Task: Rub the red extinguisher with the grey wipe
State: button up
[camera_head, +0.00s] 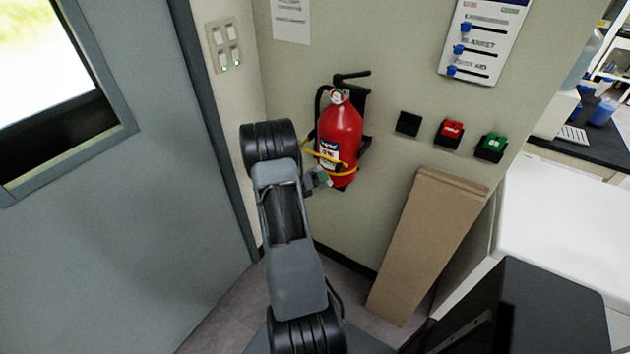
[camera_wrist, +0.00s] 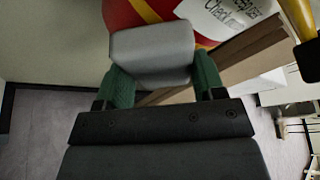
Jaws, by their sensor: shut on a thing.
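The red extinguisher (camera_head: 341,136) hangs upright on a wall bracket, with a yellow strap around its lower part. In the wrist view its red body (camera_wrist: 122,14) shows at the top, with a white paper tag (camera_wrist: 225,15) beside it. The grey wipe (camera_wrist: 153,54) is a block held between the green fingers of my gripper (camera_wrist: 158,80). The wipe overlaps the extinguisher in the wrist view; I cannot tell whether they touch. In the head view my gripper (camera_head: 318,178) is at the extinguisher's lower left, mostly hidden by my arm.
Flat brown cardboard (camera_head: 428,240) leans on the wall to the right of the extinguisher. Black, red (camera_head: 450,132) and green (camera_head: 492,146) wall buttons are above it. A grey door (camera_head: 110,220) is on the left. A white surface (camera_head: 570,220) stands at the right.

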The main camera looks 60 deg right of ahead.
aim_at(327, 183)
jog(key=shift+s, duration=0.15)
jog(key=shift+s+a, duration=0.15)
jog(key=shift+s, duration=1.75)
jog(key=shift+w+d+r, duration=0.1)
jog(key=shift+w+d, duration=0.1)
jog(key=shift+w, duration=0.85)
jog(key=shift+w+d+r, duration=0.1)
jog(key=shift+w+d, duration=0.05)
jog(key=shift+w, duration=0.9)
jog(key=a, duration=0.6)
jog(key=shift+f, duration=0.2)
